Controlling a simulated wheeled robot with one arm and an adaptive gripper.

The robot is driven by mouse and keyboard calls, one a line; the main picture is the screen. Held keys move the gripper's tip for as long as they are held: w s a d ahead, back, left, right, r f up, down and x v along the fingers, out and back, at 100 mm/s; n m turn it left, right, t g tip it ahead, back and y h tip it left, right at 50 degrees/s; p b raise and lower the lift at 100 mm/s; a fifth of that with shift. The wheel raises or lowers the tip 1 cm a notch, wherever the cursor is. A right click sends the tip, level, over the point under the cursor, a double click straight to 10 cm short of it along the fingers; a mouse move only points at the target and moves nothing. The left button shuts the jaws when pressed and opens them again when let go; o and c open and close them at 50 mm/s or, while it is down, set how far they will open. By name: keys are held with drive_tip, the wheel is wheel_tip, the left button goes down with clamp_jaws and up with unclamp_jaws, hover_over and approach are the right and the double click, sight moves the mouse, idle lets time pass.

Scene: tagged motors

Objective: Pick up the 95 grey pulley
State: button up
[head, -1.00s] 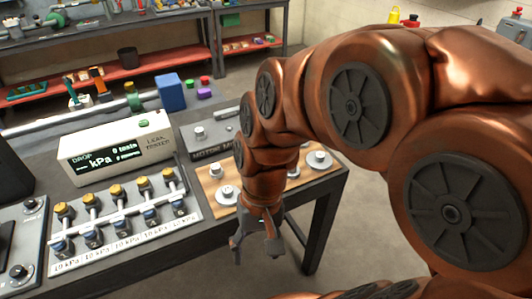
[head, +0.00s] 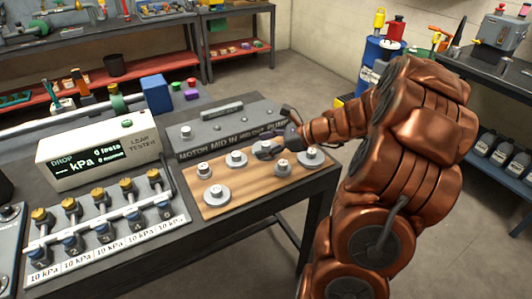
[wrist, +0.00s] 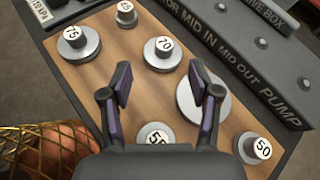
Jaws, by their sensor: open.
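Several grey pulleys with round white number labels lie on a wooden board (head: 250,184). In the wrist view, a wide grey pulley (wrist: 187,98) lies below and between the fingers; its label is hidden, perhaps behind the right finger, so I cannot confirm that it is the 95. The other labels read 75 (wrist: 78,47), 70 (wrist: 162,52), 50 (wrist: 258,151) and what looks like 55 (wrist: 157,134); a small one at the top (wrist: 126,13) is hard to read. My gripper (wrist: 165,88) is open and empty above the board. It also shows in the head view (head: 268,151).
A grey drive box (head: 225,131) with raised lettering stands along the board's back edge, close to my gripper. A leak tester (head: 95,152) and a valve panel (head: 105,222) stand to the left. Neighbouring pulleys are close around the wide one.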

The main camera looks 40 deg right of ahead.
sight(269, 144)
drive_tip(key=d+m, duration=0.1)
drive_tip(key=d, duration=0.2)
drive_tip(key=d+f+m+t+h, duration=0.1)
drive_tip(key=d, duration=0.2)
drive_tip(key=d+f+m+t, duration=0.1)
drive_tip(key=d+m, duration=0.1)
drive_tip(key=d, duration=0.1)
drive_tip(key=shift+w+f+h, duration=0.2)
drive_tip(key=shift+h, duration=0.2)
drive_tip(key=shift+x, duration=1.1)
drive_tip(key=shift+s+f+x, duration=0.1)
drive_tip(key=shift+f+x, duration=0.05)
drive_tip(key=shift+x, duration=0.75)
drive_tip(key=shift+s+f+x, duration=0.1)
drive_tip(key=shift+f+x, duration=0.05)
drive_tip(key=shift+x, duration=0.75)
drive_tip(key=shift+s+f+x, duration=0.1)
drive_tip(key=shift+f+x, duration=0.1)
drive_tip(key=shift+x, duration=0.7)
drive_tip(key=shift+r, duration=0.1)
drive_tip(key=shift+a, duration=0.1)
clamp_jaws()
